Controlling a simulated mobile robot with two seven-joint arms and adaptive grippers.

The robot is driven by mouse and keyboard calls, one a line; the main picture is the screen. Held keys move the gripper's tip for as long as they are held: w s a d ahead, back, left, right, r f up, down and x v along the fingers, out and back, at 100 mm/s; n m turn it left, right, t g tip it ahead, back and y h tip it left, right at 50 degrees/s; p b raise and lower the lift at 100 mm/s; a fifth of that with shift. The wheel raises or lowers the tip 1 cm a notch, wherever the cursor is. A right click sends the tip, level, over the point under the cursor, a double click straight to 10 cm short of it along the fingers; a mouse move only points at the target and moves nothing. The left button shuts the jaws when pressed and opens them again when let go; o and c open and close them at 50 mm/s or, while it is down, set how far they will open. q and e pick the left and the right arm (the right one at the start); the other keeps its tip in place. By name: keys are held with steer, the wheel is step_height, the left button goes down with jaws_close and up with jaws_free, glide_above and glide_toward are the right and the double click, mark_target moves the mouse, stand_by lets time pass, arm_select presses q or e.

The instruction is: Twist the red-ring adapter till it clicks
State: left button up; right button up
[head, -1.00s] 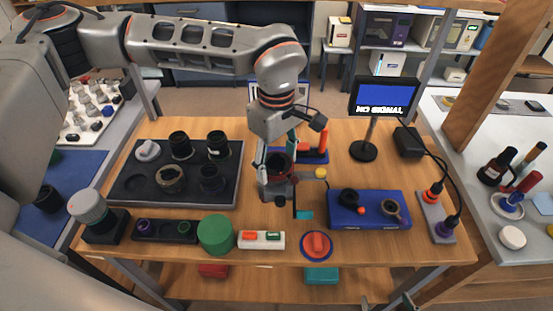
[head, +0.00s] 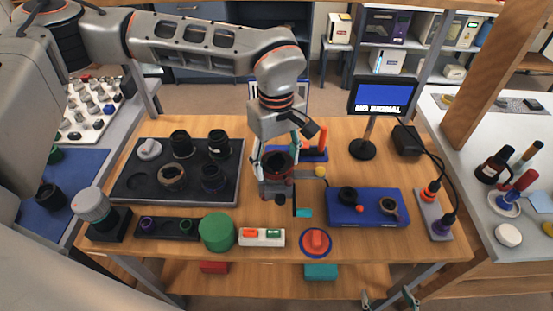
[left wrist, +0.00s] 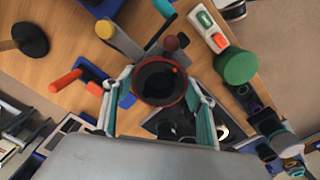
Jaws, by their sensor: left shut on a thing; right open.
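The red-ring adapter (head: 278,160), a dark open cylinder with a red rim, stands upright on a grey holder (head: 274,189) near the middle of the table. In the left wrist view, its dark opening (left wrist: 158,82) faces my camera. My left gripper (head: 277,167) reaches down from above, shut on the adapter with one finger on each side. The adapter's lower end and its seat are mostly hidden. My right gripper (head: 391,301) is open and empty, low at the bottom edge of the head view, off the table's front.
A dark tray (head: 130,190) with several lens parts lies left. A green cylinder (head: 217,232), a red-and-green switch box (head: 262,237) and a red knob (head: 316,240) line the front. A blue box (head: 366,217) and a monitor (head: 384,94) stand right.

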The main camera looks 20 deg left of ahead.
mark_target(276, 167)
arm_select(q)
steer(key=shift+r+m+p, duration=0.1)
steer(key=shift+m+p, duration=0.2)
steer(key=shift+m, duration=0.2)
steer(key=shift+c, duration=2.4)
steer(key=o, duration=1.7)
step_height(276, 167, up, 12)
steer(key=shift+f, duration=0.1)
steer(key=shift+s, duration=0.1)
